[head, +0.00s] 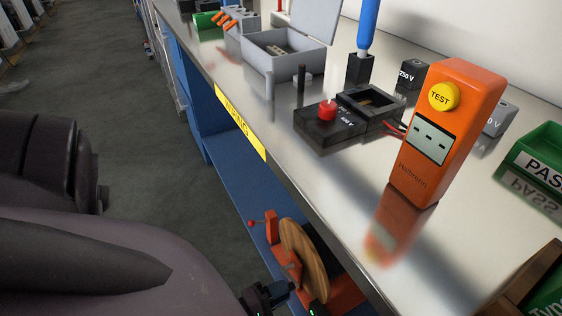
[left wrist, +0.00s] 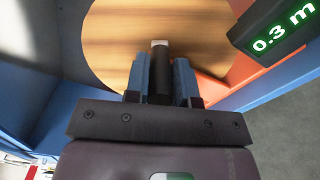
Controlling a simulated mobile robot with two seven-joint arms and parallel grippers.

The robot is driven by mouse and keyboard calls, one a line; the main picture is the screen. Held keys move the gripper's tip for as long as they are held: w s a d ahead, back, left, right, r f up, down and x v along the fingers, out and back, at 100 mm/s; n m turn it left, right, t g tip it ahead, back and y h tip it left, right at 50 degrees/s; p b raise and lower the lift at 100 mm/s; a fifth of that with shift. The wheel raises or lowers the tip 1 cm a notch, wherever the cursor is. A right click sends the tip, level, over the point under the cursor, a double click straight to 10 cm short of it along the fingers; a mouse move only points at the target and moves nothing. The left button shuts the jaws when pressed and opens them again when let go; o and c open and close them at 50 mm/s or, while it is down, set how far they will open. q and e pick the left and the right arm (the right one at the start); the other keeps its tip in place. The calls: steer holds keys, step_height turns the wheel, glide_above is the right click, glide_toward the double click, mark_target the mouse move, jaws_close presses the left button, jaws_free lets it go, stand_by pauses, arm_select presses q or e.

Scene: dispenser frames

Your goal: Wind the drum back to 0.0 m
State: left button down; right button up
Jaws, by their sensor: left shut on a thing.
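The drum, a wooden disc (head: 306,252) in an orange frame (head: 347,293), stands below the bench edge in the head view. Its wooden face (left wrist: 205,35) fills the upper middle of the left wrist view. A dark display (left wrist: 278,30) at the upper right reads 0.3 m in green. My left gripper (head: 285,290) is at the drum's lower front. In the left wrist view my left gripper (left wrist: 160,72) has its blue fingers shut on a black crank handle (left wrist: 161,86) with a pale end at the drum's face. My right gripper is out of view.
An orange tester (head: 447,130) stands on the steel bench top (head: 345,190). A black box with a red button (head: 327,109), a grey open box (head: 285,52) and a green PASS bin (head: 540,160) are there too. A red knob (head: 251,223) sticks out left of the drum. The aisle floor is clear.

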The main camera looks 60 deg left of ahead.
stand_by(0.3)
arm_select(q)
steer(key=c, duration=1)
jaws_free()
steer(key=shift+o, duration=0.2)
steer(key=shift+r, duration=0.1)
